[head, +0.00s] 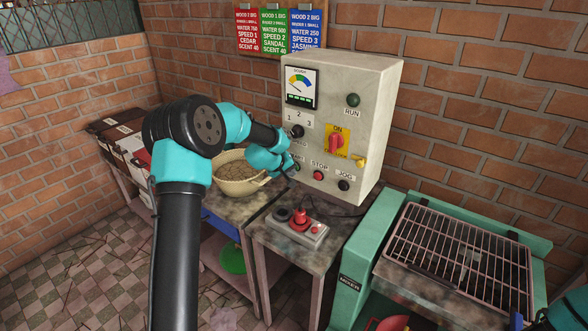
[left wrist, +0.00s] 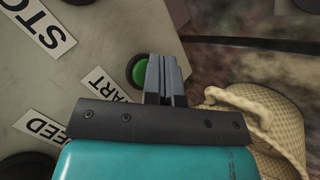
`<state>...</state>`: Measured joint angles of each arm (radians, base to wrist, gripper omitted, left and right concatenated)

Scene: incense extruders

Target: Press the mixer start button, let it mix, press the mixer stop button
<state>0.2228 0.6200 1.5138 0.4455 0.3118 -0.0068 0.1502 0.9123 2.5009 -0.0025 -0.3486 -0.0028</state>
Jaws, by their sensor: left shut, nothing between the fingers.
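The grey control box (head: 375,85) stands against the brick wall. My left gripper (head: 296,166) is at the lower left of its front face, over the START spot. In the left wrist view my shut, empty fingers (left wrist: 162,78) are right beside the green start button (left wrist: 134,70) and cover its edge. I cannot tell if they touch it. In the head view the gripper hides this button. The red stop button (head: 318,175) is just right of it, uncovered. The teal mixer (head: 384,226) with a wire grid (head: 460,255) stands at lower right.
A beige bowl (head: 238,186) of brown mix sits left of the box, close to my gripper. A small box with a red knob (head: 300,217) lies on the table below. The black jog button (head: 343,185), red switch (head: 336,144) and dark run lamp (head: 353,100) are nearby.

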